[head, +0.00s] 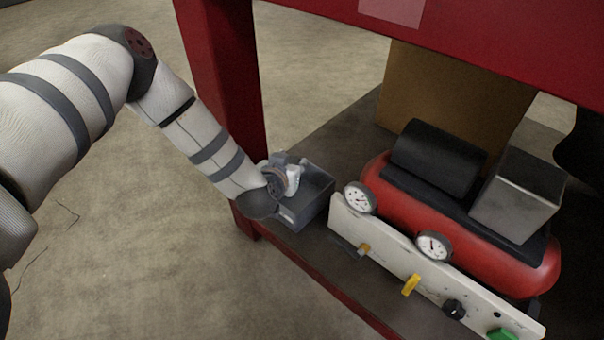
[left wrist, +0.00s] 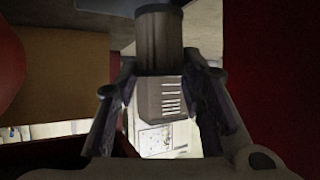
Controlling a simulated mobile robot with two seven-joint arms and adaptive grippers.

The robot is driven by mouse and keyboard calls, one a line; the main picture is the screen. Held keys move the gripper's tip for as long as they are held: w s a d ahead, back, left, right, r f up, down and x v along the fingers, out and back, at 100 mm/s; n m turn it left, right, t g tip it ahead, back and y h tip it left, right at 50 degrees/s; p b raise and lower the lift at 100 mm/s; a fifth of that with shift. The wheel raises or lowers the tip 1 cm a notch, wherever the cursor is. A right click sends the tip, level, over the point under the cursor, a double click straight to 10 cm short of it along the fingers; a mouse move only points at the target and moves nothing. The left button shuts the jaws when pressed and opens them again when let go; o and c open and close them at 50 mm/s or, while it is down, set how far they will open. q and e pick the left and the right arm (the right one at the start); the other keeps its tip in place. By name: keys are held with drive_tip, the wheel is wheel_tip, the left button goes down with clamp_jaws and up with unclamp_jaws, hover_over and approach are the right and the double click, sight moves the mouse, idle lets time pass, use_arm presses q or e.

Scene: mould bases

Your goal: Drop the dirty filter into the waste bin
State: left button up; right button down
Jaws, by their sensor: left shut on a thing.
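My left gripper (head: 284,178) is over the near left end of the lower shelf, at a small grey open box (head: 318,200) with a pale label, which looks like the waste bin. In the head view the hand and wrist hide most of what is held. I cannot tell whether the filter is above the box or partly inside it. My right gripper is not in view.
A red post (head: 232,80) and red upper beam (head: 480,40) frame the shelf. A red compressor tank (head: 520,268), a pale panel (head: 390,262) with gauges and valves, and a cardboard box (head: 440,95) stand right of the grey box. Open floor (head: 130,250) lies left.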

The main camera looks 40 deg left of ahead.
use_arm(q)
drive_tip(key=o, duration=1.2)
drive_tip(key=shift+s+r, duration=0.1)
drive_tip(key=v, duration=1.2)
